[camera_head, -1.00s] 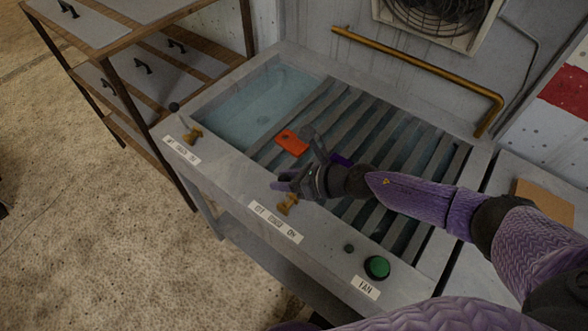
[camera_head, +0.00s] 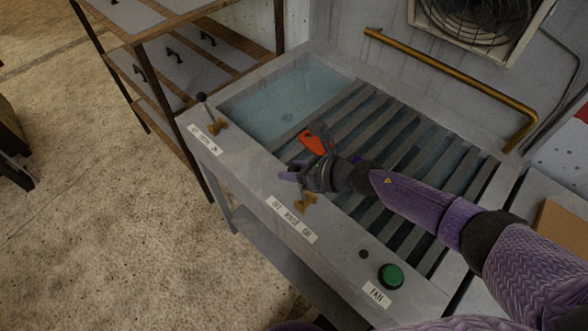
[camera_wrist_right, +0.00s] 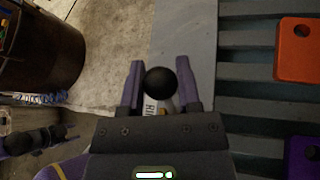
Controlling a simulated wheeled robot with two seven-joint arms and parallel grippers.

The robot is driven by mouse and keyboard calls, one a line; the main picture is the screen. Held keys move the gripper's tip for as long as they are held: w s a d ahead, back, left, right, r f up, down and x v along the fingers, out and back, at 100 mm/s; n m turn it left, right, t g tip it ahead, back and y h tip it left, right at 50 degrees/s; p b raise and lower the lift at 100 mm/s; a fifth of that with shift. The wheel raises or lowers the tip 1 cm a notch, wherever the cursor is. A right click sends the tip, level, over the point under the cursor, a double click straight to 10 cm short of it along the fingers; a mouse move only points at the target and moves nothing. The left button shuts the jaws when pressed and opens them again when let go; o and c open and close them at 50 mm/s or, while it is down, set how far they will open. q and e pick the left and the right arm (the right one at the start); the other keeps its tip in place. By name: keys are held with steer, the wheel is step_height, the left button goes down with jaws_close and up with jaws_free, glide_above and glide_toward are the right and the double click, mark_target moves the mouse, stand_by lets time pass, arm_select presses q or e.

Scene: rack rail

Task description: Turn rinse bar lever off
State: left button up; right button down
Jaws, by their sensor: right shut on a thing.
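The brass rinse bar valve (camera_head: 305,201) sits on the grey front ledge, beside a printed label (camera_head: 291,220) with RINSE in the middle. My right gripper (camera_head: 291,174) is just above and behind this valve. In the right wrist view, its purple fingers (camera_wrist_right: 160,85) are on either side of the lever's black ball knob (camera_wrist_right: 160,82), shut on it. The knob is hidden in the head view, and the lever's rod is mostly covered.
A second brass valve (camera_head: 217,125) with a black-knobbed lever stands left along the ledge. A green fan button (camera_head: 391,276) is to the right. An orange plate (camera_head: 313,143) lies on the slats behind my gripper. A brass pipe (camera_head: 450,85) runs along the back wall.

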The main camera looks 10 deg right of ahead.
arm_select(q)
steer(key=shift+d, duration=0.15)
arm_select(e)
steer(key=shift+c, duration=1.6)
jaws_free()
steer(key=shift+w, duration=0.1)
arm_select(q)
steer(key=shift+d, duration=0.1)
arm_select(e)
steer(key=shift+d, duration=0.1)
